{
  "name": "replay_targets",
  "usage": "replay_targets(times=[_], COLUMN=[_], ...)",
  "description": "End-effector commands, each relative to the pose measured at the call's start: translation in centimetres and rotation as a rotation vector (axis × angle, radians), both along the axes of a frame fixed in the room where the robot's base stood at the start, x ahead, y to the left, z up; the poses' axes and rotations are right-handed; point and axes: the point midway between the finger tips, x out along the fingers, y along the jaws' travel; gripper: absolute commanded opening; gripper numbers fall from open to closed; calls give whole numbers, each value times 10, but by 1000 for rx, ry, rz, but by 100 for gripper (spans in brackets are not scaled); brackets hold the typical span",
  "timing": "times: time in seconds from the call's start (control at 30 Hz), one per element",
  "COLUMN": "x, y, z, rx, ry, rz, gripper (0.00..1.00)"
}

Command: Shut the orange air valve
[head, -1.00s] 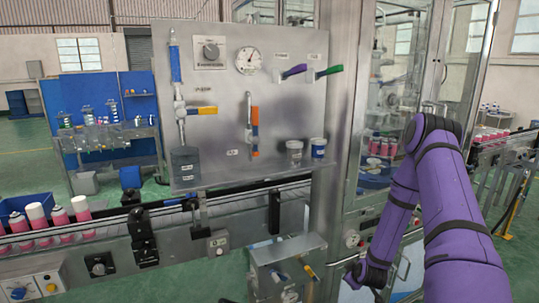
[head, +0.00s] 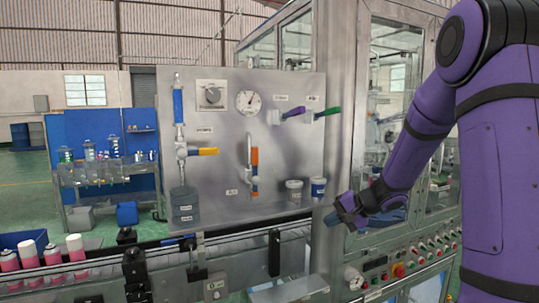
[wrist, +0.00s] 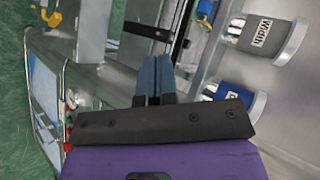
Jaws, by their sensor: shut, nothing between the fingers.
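The orange air valve (head: 254,159) is on the steel panel, right of its middle, above a small label. Its orange handle stands upright, in line with the vertical pipe. I cannot make it out in the wrist view. My gripper (head: 334,218) is at the panel's lower right corner, below and to the right of the valve and well apart from it. In the wrist view its blue fingers (wrist: 154,75) are together with nothing between them.
A yellow-orange handle (head: 204,151) lies horizontal to the left; purple (head: 292,112) and green (head: 327,111) handles are upper right. A conveyor (head: 250,233) runs below.

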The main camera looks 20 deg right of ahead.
Motion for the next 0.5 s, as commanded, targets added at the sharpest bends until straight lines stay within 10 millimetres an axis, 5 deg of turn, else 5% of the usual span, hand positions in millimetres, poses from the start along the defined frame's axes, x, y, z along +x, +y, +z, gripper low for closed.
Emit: replay_targets(times=[0.1,0.23,0.33,0.5], x=[3,-2,-9,-13], y=[24,43,52,59], z=[77,146,181,203], rx=[179,338,417,468], ry=[-148,-290,-366,-417], rz=[1,24,47,64], gripper=[0,0,0,0])
